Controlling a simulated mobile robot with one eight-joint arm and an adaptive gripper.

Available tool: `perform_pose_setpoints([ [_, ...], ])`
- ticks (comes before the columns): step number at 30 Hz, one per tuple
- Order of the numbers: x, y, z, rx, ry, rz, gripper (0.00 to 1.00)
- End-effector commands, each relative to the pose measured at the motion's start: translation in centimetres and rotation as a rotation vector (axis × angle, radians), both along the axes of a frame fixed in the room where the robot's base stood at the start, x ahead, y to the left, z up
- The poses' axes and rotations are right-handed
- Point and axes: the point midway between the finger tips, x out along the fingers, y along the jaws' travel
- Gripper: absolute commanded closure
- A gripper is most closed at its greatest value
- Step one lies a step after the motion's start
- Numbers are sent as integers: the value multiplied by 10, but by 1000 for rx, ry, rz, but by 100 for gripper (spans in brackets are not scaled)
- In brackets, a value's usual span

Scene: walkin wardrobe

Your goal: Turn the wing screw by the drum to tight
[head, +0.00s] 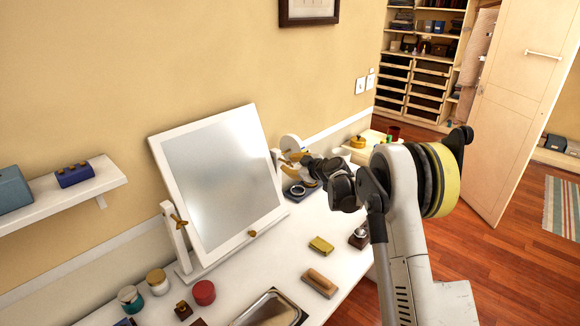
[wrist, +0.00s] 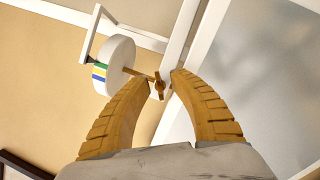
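The brass wing screw (wrist: 158,86) shows in the wrist view on the white mirror post, close to the drum. The white drum (wrist: 114,66) has blue, green and yellow stripes and sits to the left of the screw; it also shows beside the mirror in the head view (head: 290,143). My gripper (wrist: 164,77) has its two ribbed orange fingers apart, with the screw between the tips in the picture. A gap shows to the right of the screw; I cannot tell whether the left fingertip touches it. In the head view my arm partly hides the screw area.
The tilting mirror (head: 215,170) stands on the white table (head: 285,262). A second brass wing screw (head: 178,220) is on its left post. Jars, a brush (head: 319,283), a yellow block (head: 321,245) and a tray (head: 240,322) lie in front. The wall is close behind.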

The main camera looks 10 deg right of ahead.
Motion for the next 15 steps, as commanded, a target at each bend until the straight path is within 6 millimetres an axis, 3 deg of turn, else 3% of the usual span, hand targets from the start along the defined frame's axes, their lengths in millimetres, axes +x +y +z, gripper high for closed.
perform_pose_setpoints([
  [6, 0, 0, 0, 0, 0, 0, 74],
  [9, 0, 0, 0, 0, 0, 0, 100],
  [15, 0, 0, 0, -1, 1, -1, 100],
])
